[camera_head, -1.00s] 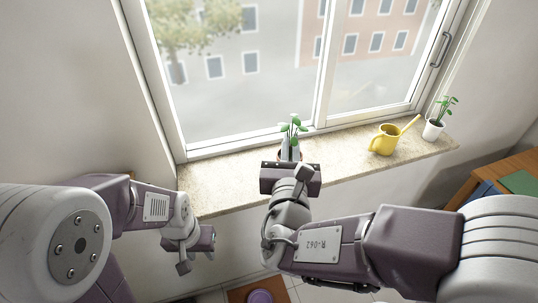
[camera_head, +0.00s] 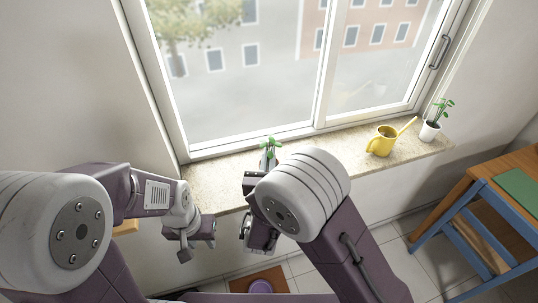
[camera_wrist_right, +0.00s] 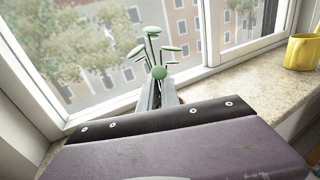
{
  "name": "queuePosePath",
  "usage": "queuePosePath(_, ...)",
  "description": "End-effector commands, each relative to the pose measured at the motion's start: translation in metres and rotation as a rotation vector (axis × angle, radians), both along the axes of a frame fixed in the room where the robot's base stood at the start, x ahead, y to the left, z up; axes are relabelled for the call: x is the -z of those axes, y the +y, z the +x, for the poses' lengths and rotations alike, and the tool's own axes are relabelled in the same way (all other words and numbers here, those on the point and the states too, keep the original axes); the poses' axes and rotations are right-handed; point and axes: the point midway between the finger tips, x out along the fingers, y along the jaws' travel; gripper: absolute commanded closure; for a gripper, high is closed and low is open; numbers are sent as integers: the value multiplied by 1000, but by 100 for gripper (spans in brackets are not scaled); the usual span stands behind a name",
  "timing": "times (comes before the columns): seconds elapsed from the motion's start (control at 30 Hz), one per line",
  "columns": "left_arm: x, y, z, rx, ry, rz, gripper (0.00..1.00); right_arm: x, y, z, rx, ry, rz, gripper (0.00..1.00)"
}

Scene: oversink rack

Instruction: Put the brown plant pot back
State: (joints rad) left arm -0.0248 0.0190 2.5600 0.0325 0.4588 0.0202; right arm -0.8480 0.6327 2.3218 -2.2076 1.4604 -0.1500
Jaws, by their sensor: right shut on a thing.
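A green leafy plant (camera_head: 270,146) shows at the left part of the window sill in the head view. Its leaves (camera_wrist_right: 159,52) rise just beyond my right fingers in the right wrist view. The brown pot under it is hidden behind my right gripper and arm. My right gripper (camera_head: 262,172) is shut on the pot, at or just above the sill; I cannot tell whether the pot touches the sill. In the wrist view its two grey fingers (camera_wrist_right: 158,93) stand close together. My left gripper (camera_head: 205,235) hangs below the sill's front edge, away from the plant; its jaws are unclear.
The speckled sill (camera_head: 345,160) is clear between the plant and a yellow watering can (camera_head: 381,143). A white pot with a plant (camera_head: 430,130) stands at its right end. The window (camera_head: 285,75) rises behind. A wooden table with blue legs (camera_head: 480,190) stands at the right.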

Motion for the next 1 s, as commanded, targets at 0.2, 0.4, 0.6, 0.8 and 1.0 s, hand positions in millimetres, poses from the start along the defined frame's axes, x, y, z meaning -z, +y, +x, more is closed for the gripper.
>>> queuePosePath(0.2,3,0,0,0,0,0,64,2,0,0,0,-1,1,100)
queuePosePath(0.4,3,0,0,0,0,0,64,2,0,0,0,0,0,72)
queuePosePath(0.6,3,0,0,0,0,0,64,2,0,0,0,0,0,72)
queuePosePath(0.8,4,0,0,0,0,0,64,1,2,-11,-4,1,0,72)
queuePosePath(1.0,14,0,0,0,0,0,64,1,7,-59,-10,0,0,72)
